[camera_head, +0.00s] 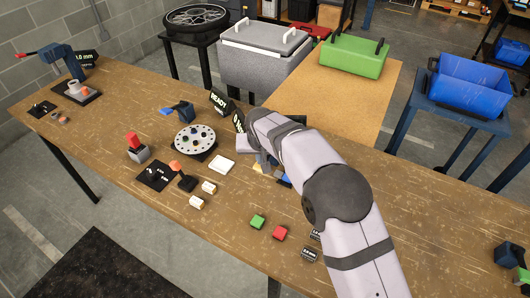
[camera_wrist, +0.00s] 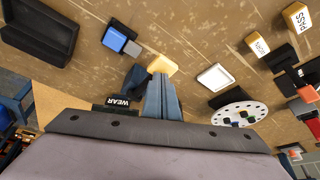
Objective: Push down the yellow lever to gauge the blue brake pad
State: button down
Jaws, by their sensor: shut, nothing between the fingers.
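The yellow lever (camera_wrist: 162,65) lies just beyond my fingertips in the wrist view. In the head view a small part of it (camera_head: 257,169) shows beneath my arm. My gripper (camera_wrist: 161,76) is shut and empty, its blue-grey fingers together. The tips overlap the lever's near edge in the picture; I cannot tell whether they touch it. The dark blue gauge body (camera_wrist: 136,78) is partly hidden behind the fingers, beside a black sign reading "WEAR" (camera_wrist: 123,102). The blue brake pad (camera_wrist: 115,39) sits with a grey piece on a dark base, left of the lever.
A white tray (camera_wrist: 214,76) and a round white disc with holes (camera_wrist: 239,115) stand to the right in the wrist view. A black open box (camera_wrist: 40,28) is at the left. Green (camera_head: 258,221) and red (camera_head: 280,233) blocks lie near the table's front edge.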

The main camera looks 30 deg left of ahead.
jog(key=shift+r+p, duration=1.8)
jog(key=shift+r, duration=1.1)
jog(key=shift+d, duration=0.15)
jog(key=d+r+m+g+h, duration=0.1)
jog(key=d+r+m+h, duration=0.15)
jog(key=d, duration=2.35)
jog(key=s+d+f+m+g, duration=0.2)
jog(key=s+d+m+g, duration=0.1)
jog(key=s+d, duration=1.7)
jog(key=shift+s+d, duration=0.3)
jog(key=shift+s, duration=0.35)
